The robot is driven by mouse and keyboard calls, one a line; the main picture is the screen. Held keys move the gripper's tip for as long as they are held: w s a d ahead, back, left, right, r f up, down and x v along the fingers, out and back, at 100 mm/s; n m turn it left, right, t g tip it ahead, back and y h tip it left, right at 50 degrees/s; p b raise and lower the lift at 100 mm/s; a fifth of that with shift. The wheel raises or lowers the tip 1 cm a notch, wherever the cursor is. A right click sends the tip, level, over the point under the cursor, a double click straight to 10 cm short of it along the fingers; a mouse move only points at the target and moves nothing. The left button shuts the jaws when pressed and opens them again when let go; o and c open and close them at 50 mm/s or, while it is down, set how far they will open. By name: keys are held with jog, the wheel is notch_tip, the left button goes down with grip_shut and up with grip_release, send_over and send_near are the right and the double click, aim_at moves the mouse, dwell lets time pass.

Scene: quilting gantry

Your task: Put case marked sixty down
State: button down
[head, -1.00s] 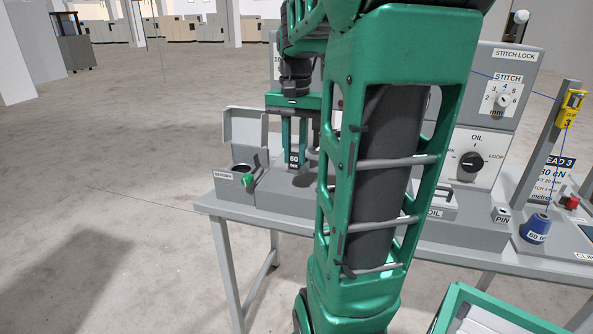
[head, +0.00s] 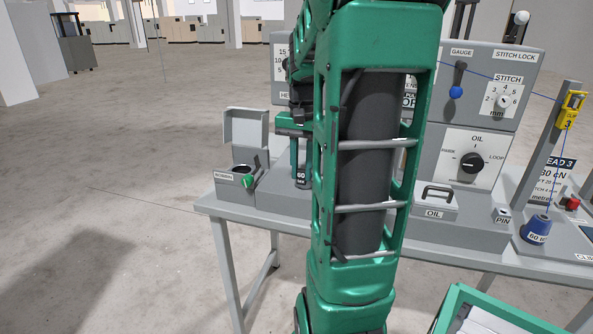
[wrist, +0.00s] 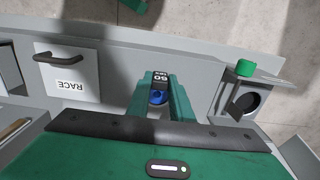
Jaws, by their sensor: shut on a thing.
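The case marked sixty (head: 300,175) is a small dark piece with a white "60" label. It is between the fingers of my gripper (head: 300,152), over the grey machine bed, left of centre in the head view. In the wrist view my gripper (wrist: 161,86) is shut on the case (wrist: 161,75), with its label facing up and a blue round part just below it. I cannot tell whether the case touches the surface under it. My arm hides part of the machine behind.
An open-lidded bobbin box (head: 235,181) with a green knob stands left of my gripper. The wrist view shows a handled cover marked RACE (wrist: 72,72) at left. The oil cover (head: 436,198) and a blue spool (head: 537,229) are to the right on the table (head: 400,250).

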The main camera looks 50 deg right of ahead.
jog(key=c, duration=1.6)
grip_release()
notch_tip(320, 180, up, 12)
jog(key=s+a+f+n, duration=0.2)
jog(key=s+a+f, duration=0.2)
jog(key=a+f, duration=0.1)
jog(key=s+a+f+n, duration=0.2)
jog(key=s+a+f, duration=0.2)
jog(key=a+f, duration=0.2)
jog(key=s+a+f+n, duration=0.3)
jog(key=s+a+f, duration=0.1)
jog(key=a+f, duration=0.1)
jog(key=shift+s+a+f, duration=0.15)
jog(key=shift+s+f, duration=0.15)
jog(key=shift+f, duration=0.15)
